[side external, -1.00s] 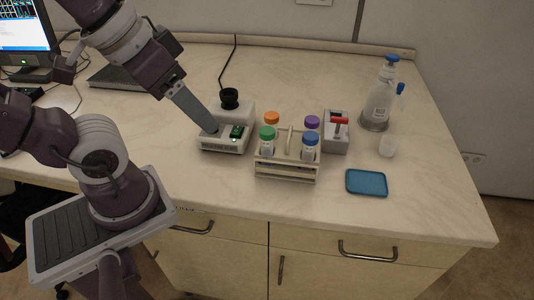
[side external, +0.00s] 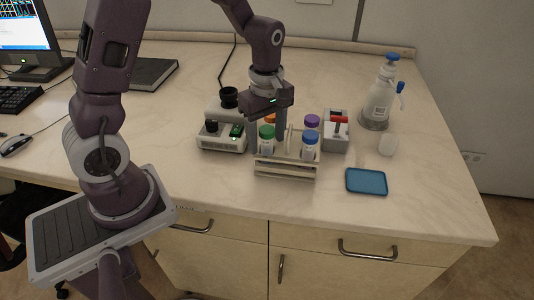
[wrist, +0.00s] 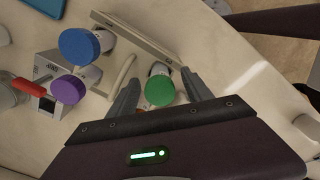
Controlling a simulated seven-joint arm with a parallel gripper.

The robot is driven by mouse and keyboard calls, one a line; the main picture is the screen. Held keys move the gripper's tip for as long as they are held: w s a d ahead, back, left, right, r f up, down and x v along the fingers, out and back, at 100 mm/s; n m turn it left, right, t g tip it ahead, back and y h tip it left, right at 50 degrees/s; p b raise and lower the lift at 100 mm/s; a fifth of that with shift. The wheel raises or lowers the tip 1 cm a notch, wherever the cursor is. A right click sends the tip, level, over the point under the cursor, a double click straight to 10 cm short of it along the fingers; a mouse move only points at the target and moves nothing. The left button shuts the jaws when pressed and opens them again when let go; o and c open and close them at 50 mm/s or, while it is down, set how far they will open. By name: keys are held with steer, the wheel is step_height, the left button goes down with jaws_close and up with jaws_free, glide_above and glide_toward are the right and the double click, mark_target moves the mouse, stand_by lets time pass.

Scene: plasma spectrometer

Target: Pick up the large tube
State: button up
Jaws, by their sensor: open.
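Several capped tubes stand upright in a beige rack (side external: 286,173): a green-capped tube (side external: 267,133), a blue-capped tube (side external: 310,145), a purple-capped tube (side external: 312,122) and an orange-capped tube (side external: 270,118), mostly hidden behind my gripper. I cannot tell which one the task calls large. My gripper (wrist: 160,78) points down at the rack, open, with its fingers on either side of the green cap (wrist: 160,90) in the wrist view. I cannot tell whether they touch it. The blue cap (wrist: 80,45) and purple cap (wrist: 68,89) lie to the left there.
The rack's upright handle (wrist: 123,75) is close to the left finger. A white device (side external: 222,138) stands left of the rack, and a device with a red lever (side external: 338,130) right of it.

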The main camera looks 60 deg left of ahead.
steer(key=shift+f, duration=0.35)
jaws_close()
step_height(320, 180, up, 10)
steer(key=shift+r, duration=0.1)
stand_by(0.4)
